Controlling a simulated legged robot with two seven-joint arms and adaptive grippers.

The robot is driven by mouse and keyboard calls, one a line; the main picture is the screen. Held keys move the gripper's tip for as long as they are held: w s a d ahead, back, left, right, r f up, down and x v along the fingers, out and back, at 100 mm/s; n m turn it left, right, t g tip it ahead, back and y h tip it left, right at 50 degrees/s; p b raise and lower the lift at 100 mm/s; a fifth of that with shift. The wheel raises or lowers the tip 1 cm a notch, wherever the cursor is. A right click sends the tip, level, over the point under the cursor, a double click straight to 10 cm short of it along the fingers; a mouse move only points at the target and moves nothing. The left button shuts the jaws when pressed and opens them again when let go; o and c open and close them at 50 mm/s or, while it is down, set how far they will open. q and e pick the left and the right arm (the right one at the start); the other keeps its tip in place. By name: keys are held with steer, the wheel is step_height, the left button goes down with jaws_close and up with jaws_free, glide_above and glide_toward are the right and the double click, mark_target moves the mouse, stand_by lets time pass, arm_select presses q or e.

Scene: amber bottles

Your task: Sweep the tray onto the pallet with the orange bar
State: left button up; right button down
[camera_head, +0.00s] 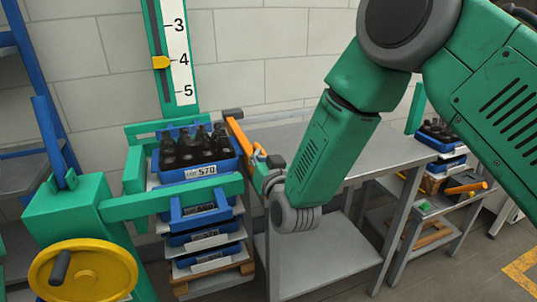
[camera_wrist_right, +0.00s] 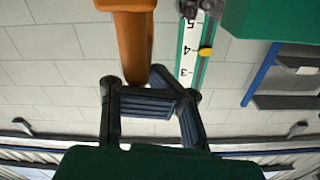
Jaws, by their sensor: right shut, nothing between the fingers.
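A blue tray (camera_head: 196,172) labelled 570 holds several dark bottles (camera_head: 195,146) and sits on top of a stack in the head view. A wooden pallet (camera_head: 245,268) shows at the bottom of this stack. The orange bar (camera_head: 237,135) stands slantwise along the tray's right side, near the table edge; whether it touches the tray is unclear. My right gripper (camera_head: 270,163) is at the bar's near end, shut with nothing between its fingers. The wrist view shows the orange bar (camera_wrist_right: 134,45) beside the dark fingers (camera_wrist_right: 150,102); contact is unclear. My left gripper is not in view.
A bare grey table (camera_head: 300,140) stands right of the stack. A green lift frame (camera_head: 170,198) with a yellow handwheel (camera_head: 82,270) stands at the left, its green bar crossing before the stack. More trays (camera_head: 440,145) stand at the far right.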

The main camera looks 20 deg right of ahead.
steer(key=shift+w+a, duration=0.35)
